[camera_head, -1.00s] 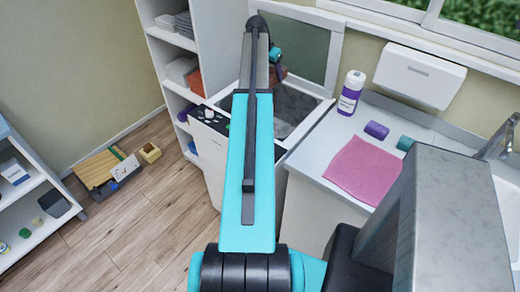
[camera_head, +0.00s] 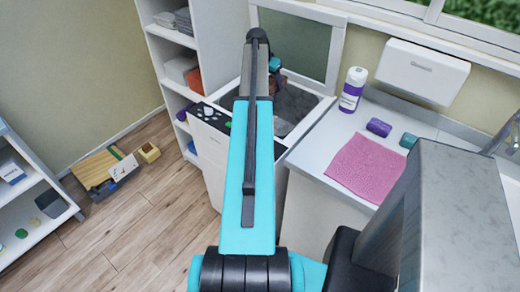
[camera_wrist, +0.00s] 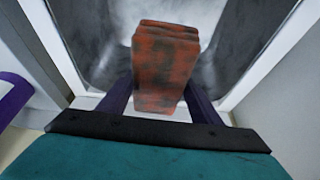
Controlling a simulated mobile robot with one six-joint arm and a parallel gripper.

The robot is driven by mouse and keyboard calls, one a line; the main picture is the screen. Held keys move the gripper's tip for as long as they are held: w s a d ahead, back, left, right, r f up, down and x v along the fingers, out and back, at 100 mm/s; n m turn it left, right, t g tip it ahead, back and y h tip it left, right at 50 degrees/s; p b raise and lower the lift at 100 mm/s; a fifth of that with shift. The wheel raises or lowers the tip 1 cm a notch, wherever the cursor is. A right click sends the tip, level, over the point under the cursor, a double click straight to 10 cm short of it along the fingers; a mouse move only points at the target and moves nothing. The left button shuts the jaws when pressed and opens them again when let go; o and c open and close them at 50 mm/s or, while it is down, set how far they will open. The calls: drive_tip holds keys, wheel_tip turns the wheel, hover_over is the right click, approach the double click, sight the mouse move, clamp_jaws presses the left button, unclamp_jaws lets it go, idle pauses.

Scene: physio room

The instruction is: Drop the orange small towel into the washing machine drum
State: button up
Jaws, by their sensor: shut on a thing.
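My gripper (camera_wrist: 158,92) is shut on the orange small towel (camera_wrist: 165,62), a folded block with dark patches. In the wrist view, the dark fingers are on either side of it, with the grey washing machine drum (camera_wrist: 102,45) behind and below. In the head view, the open-topped washing machine (camera_head: 215,170) stands at the back, its lid (camera_head: 292,45) raised. My arm crosses in front of it and reaches over the opening. The gripper and towel are mostly hidden there. I cannot tell how deep the towel is in the opening.
A counter (camera_head: 330,140) to the right holds a white-purple bottle (camera_head: 353,90), a pink cloth (camera_head: 366,167), a purple roll (camera_head: 379,127) and a teal roll (camera_head: 408,140). A white shelf (camera_head: 158,60) with another orange folded cloth (camera_head: 194,80) stands left of the machine.

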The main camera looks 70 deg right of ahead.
drive_tip(key=o, duration=1.2)
drive_tip(key=shift+r, duration=0.1)
drive_tip(key=shift+b+v, duration=1.35)
drive_tip(key=shift+v, duration=5.45)
